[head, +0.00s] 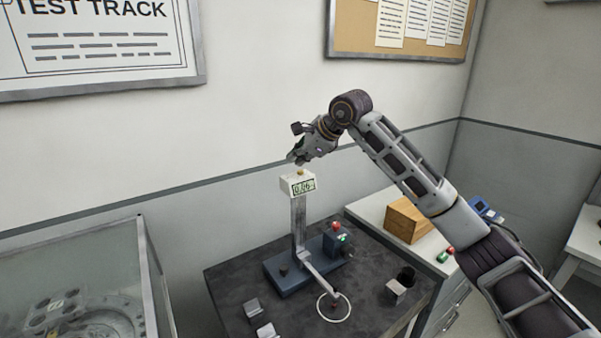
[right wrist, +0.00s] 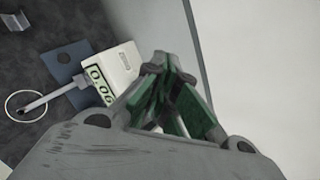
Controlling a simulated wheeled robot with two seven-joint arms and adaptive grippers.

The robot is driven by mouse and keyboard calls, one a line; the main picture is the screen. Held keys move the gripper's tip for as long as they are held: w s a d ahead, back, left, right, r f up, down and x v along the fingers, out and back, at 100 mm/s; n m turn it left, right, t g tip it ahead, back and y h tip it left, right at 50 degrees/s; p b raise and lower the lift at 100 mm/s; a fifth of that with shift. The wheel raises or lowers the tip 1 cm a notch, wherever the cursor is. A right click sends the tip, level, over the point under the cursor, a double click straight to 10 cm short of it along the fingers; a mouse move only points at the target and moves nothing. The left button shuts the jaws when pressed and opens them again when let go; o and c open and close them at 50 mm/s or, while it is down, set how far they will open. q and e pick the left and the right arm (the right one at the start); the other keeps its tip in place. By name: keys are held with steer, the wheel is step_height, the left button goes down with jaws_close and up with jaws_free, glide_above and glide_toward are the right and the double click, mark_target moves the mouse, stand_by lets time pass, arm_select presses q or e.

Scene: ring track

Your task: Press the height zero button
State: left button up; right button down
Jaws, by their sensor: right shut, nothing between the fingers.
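The height gauge stands on a dark table, with a white display head (head: 298,185) on top of its grey post. Its screen reads about 0.06; the last digit is unclear. A small yellow button (head: 301,172) shows on top of the head. My right gripper (head: 293,157) is shut and empty, its fingertips just above the display head, apart from the button as far as I can tell. In the right wrist view, my shut green-padded fingers (right wrist: 163,65) lie beside the display head (right wrist: 122,66). The button cannot be made out there. My left gripper is out of view.
A white ring (head: 333,307) lies under the gauge's arm. Metal blocks (head: 253,307) sit on the table. A wooden box (head: 404,220) is at right, a glass case (head: 70,260) at left.

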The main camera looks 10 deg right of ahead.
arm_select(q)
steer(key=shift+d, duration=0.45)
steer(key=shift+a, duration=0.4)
arm_select(e)
steer(key=shift+f, duration=0.1)
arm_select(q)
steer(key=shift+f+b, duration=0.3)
arm_select(e)
steer(key=shift+f, duration=0.3)
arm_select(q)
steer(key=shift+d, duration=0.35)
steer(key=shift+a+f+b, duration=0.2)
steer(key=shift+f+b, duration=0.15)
arm_select(e)
steer(key=shift+f, duration=0.6)
stand_by(0.6)
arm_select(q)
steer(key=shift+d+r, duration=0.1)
arm_select(e)
steer(key=shift+r, duration=0.2)
steer(key=shift+r+p, duration=0.35)
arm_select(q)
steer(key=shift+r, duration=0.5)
arm_select(e)
steer(key=shift+r, duration=0.45)
